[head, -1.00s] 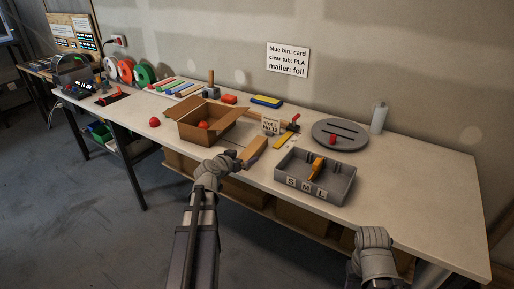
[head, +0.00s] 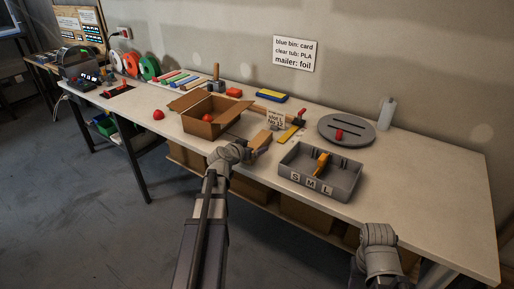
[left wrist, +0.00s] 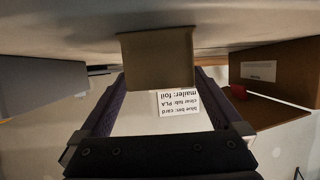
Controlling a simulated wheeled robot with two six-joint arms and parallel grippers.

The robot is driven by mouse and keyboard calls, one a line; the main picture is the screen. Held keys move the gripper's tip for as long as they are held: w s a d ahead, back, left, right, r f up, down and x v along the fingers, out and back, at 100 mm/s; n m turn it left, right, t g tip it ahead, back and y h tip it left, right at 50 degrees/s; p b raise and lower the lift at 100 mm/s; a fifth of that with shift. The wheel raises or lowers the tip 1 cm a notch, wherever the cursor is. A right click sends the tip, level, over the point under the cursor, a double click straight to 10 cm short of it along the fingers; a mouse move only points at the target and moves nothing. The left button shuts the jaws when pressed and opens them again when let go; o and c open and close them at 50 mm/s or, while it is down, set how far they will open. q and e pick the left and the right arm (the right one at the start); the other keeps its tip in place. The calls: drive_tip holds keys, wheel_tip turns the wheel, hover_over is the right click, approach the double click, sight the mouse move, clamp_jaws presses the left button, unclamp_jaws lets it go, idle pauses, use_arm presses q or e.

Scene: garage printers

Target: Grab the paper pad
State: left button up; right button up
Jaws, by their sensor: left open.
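The tan, block-shaped paper pad (head: 261,139) lies near the front edge of the table, right of the open cardboard box. My left gripper (head: 247,152) is at its near end and hides part of it in the head view. In the left wrist view, which is upside down, the pad (left wrist: 158,62) stands in front of the opening between my two dark fingers. The left gripper (left wrist: 158,85) is open, and I cannot tell whether it touches the pad. My right gripper (head: 378,238) is at the table's front edge, at the lower right; its fingers do not show clearly.
The cardboard box (head: 205,127) with a red ball inside is left of the pad. A grey bin (head: 338,190) marked S, M, L is to the right. A note card (head: 275,121) and a yellow strip (head: 289,134) are close by. The table's right end is clear.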

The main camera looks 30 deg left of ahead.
sight(254, 145)
use_arm(q)
drive_tip(key=b+x, duration=0.1)
drive_tip(key=x, duration=0.3)
drive_tip(key=shift+w+a, duration=0.1)
drive_tip(key=c, duration=1.4)
